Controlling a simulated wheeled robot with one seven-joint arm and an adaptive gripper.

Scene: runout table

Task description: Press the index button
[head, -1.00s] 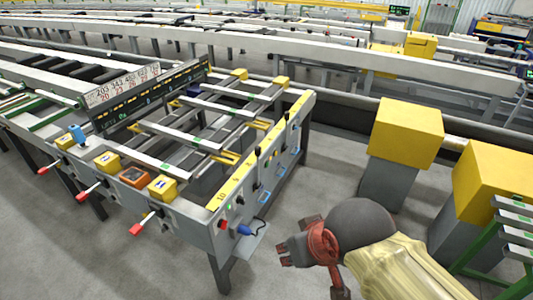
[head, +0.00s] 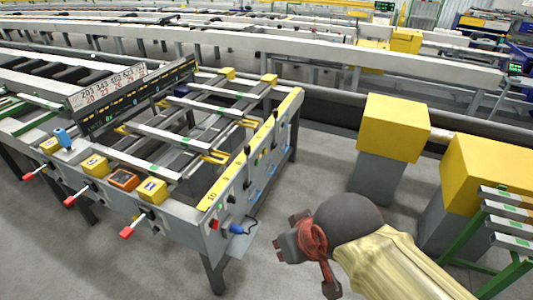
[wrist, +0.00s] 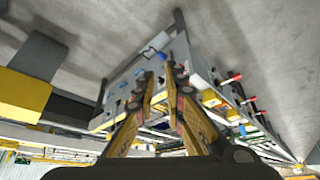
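The runout table (head: 190,212) stands left of centre in the head view, with controls on its near corner and end face. A green button (head: 213,210) and a red button (head: 214,223) sit on the end face, beside a blue plug-like part (head: 236,229). I cannot read which control is the index button. My gripper (head: 287,236) is in the air right of that corner, apart from the table. In the wrist view, my gripper's two fingers (wrist: 159,76) stand apart with nothing between them, and point toward the table's control face (wrist: 130,85).
Yellow-topped grey blocks (head: 394,128) stand to the right, and a green rack (head: 508,224) is at the lower right. Red-tipped levers (head: 127,232) stick out from the table's near side. Grey floor is clear between table and blocks.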

